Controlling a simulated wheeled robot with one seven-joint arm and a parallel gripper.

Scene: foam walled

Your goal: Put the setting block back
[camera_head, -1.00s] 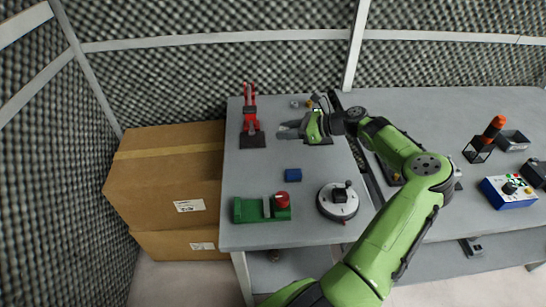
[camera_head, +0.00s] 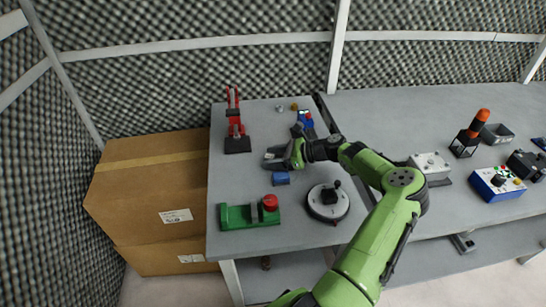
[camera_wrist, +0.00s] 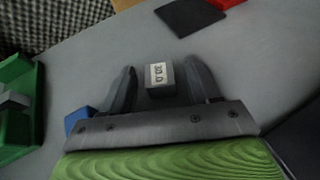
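A small dark block with a white number label (camera_wrist: 158,72), seemingly the setting block, shows in the wrist view between my gripper's two fingers, with a gap on each side. My gripper (camera_head: 270,159) is open above the left table in the head view, and also shows in the wrist view (camera_wrist: 160,88). In the head view the dark block is too small to make out clearly at the fingertips. A blue block (camera_head: 281,179) sits just in front of my gripper; it also shows partly hidden behind the gripper in the wrist view (camera_wrist: 78,119).
A green fixture with a red knob (camera_head: 238,217) and a round dial device (camera_head: 328,203) stand at the table's front. A red stand on a dark base (camera_head: 237,145) is behind left. A blue-and-red item (camera_head: 306,120) is at the back.

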